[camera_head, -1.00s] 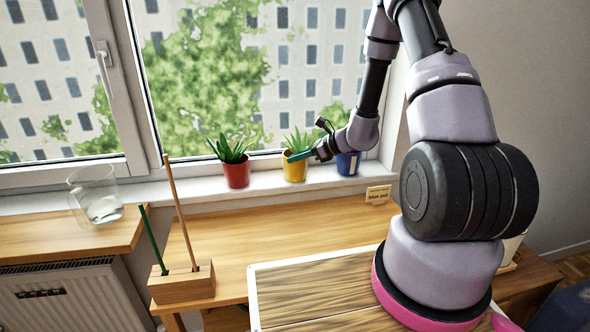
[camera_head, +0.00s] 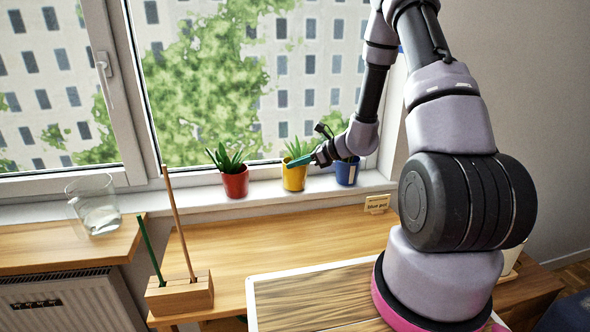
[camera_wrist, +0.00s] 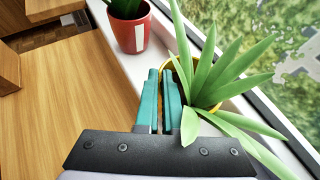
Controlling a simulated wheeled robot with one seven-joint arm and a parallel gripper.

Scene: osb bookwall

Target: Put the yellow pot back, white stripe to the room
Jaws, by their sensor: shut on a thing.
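The yellow pot (camera_head: 294,181) holds a spiky green plant and stands upright on the windowsill (camera_head: 205,206), between a red pot and a blue pot. My gripper (camera_head: 292,163) comes from the right with its teal fingers at the yellow pot's upper edge. In the wrist view my gripper (camera_wrist: 165,75) is shut on the near side of the yellow pot (camera_wrist: 202,104); leaves hide much of the rim and the contact. No white stripe shows on the visible part of the yellow pot.
The red pot (camera_head: 235,185) stands to the left, its white stripe showing in the wrist view (camera_wrist: 139,38). The blue pot (camera_head: 346,175) stands close on the right, under my wrist. A small sign (camera_head: 376,204), wooden holder (camera_head: 180,296) with upright sticks and glass (camera_head: 94,205) are nearby.

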